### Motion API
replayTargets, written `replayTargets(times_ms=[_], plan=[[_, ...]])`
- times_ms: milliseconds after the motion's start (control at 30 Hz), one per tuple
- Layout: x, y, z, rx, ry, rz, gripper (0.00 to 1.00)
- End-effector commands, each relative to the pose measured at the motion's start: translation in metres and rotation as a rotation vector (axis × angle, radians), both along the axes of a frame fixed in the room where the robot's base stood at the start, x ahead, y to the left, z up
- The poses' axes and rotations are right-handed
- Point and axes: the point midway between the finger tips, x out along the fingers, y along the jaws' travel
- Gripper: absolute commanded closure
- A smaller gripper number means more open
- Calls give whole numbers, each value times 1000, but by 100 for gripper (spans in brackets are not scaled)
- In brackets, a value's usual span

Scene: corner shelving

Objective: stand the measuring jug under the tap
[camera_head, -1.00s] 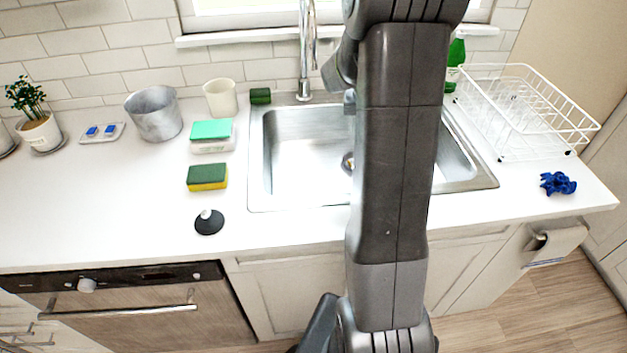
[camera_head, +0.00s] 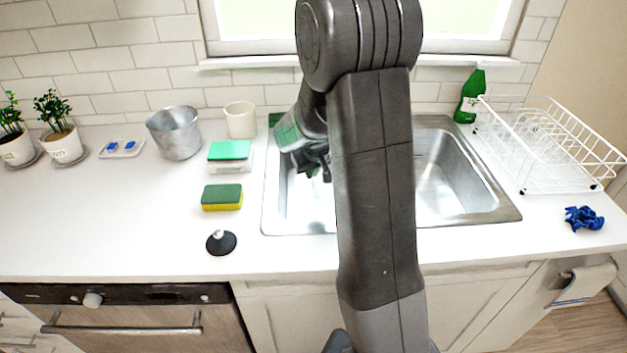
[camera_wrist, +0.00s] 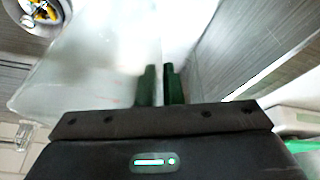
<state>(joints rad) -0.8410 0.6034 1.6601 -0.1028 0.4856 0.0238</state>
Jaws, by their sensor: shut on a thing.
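The measuring jug (camera_wrist: 95,75) shows in the wrist view as a large, clear, see-through body, with the sink seen through and around it. My gripper (camera_wrist: 160,85) is shut on its wall, with the two dark fingers close together. In the head view my gripper (camera_head: 314,160) hangs over the left part of the sink (camera_head: 455,185), partly behind my arm. The jug is hard to make out there, and I cannot tell whether its base touches the sink floor. The tap is hidden behind my arm. The round drain (camera_wrist: 35,14) shows at the wrist view's top left.
Left of the sink stand a sponge (camera_head: 222,197), a green-lidded box (camera_head: 230,157), a black plunger-like stopper (camera_head: 221,243), a cream cup (camera_head: 240,120) and a metal pot (camera_head: 175,133). On the right are a green bottle (camera_head: 470,97), a white dish rack (camera_head: 550,150) and a blue cloth (camera_head: 584,218).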

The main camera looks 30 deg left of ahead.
Motion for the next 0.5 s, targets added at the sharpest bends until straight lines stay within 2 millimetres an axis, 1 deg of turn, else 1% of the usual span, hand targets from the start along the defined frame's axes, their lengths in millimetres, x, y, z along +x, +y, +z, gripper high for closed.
replayTargets(times_ms=[33, 100, 200, 500], plan=[[0, -1, -9, -3, 3, 0, 100], [0, -1, -19, -4, 3, -1, 100], [0, -1, -28, -2, 2, -1, 100], [0, 0, -31, 0, 0, -1, 100]])
